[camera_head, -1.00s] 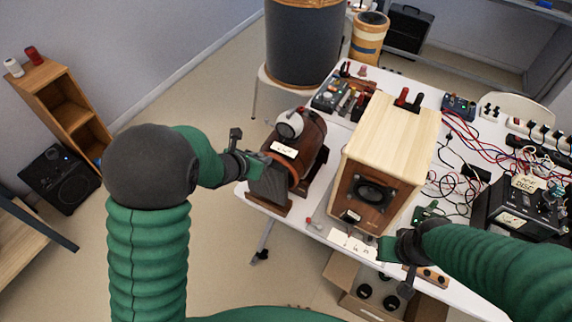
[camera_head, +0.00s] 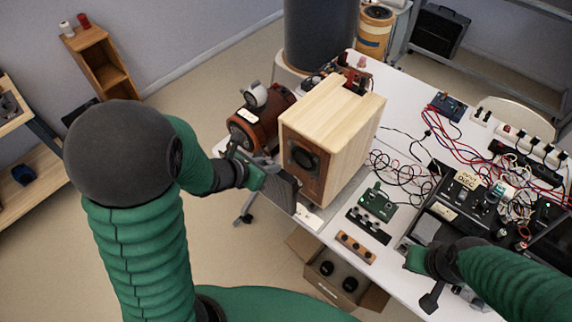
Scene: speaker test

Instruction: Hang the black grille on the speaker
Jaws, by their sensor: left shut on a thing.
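The speaker (camera_head: 350,118) is a pale wooden box on the white table, with its brown front turned to the lower left. A dark round driver (camera_head: 303,157) shows in the upper part of that front. My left gripper (camera_head: 262,177) is shut on the black grille (camera_head: 283,192), a dark flat panel. The grille stands before the lower front of the speaker and hides part of it. I cannot tell whether the two touch. My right gripper (camera_head: 416,259) is at the lower right, near the table's front edge and apart from the speaker. Its finger opening is not clear.
A red-brown round device (camera_head: 262,128) stands close left of the speaker. Right of it lie cables, a green circuit board (camera_head: 376,203) and a black instrument (camera_head: 440,222). An open cardboard box (camera_head: 318,287) is below the table edge. Bare white table (camera_head: 410,95) shows behind.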

